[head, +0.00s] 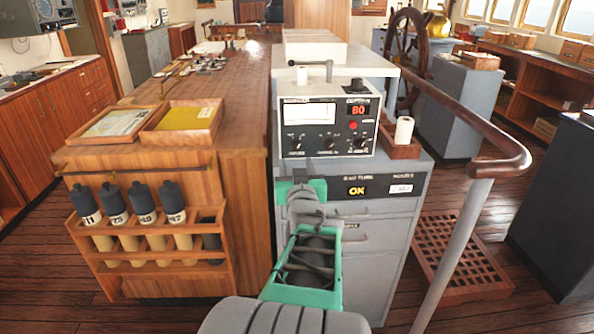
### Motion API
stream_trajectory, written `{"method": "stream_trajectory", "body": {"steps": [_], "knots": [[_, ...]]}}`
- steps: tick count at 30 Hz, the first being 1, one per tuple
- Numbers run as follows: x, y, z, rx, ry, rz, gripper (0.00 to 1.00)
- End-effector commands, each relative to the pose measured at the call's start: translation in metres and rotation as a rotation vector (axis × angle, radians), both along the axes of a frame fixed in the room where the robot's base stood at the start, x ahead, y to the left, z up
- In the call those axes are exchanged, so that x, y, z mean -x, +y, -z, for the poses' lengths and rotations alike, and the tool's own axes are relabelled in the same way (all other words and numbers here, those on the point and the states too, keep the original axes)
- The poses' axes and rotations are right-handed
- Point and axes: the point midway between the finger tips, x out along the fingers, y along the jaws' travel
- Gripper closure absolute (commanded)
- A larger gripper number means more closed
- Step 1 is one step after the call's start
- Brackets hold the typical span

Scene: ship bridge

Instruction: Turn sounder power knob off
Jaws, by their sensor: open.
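The sounder (338,128) is a white-faced box on the grey cabinet, with a pale paper window at left and a lit red readout at right. Its lower face has three dark knobs: a left knob (297,144), a middle knob (329,143) and a right knob (360,143). Their labels are too small to read, so I cannot tell which is the power knob. My gripper (301,182) is at the far end of my green and grey arm, below and in front of the sounder's left part. Its fingers are mostly hidden by my wrist; no held object shows.
The grey cabinet (378,232) has an "OK" display and drawers. A wooden chart table (215,82) with a bottle rack (150,262) stands left. A handrail (470,130) curves along the right. A white roll (403,131) stands right of the sounder.

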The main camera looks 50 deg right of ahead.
Motion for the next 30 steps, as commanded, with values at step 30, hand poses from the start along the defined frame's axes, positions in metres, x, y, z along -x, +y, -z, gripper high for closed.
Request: {"method": "stream_trajectory", "body": {"steps": [30], "knots": [[-0.044,-0.065,-0.005,0.018,-0.019,0.020,0.68]]}}
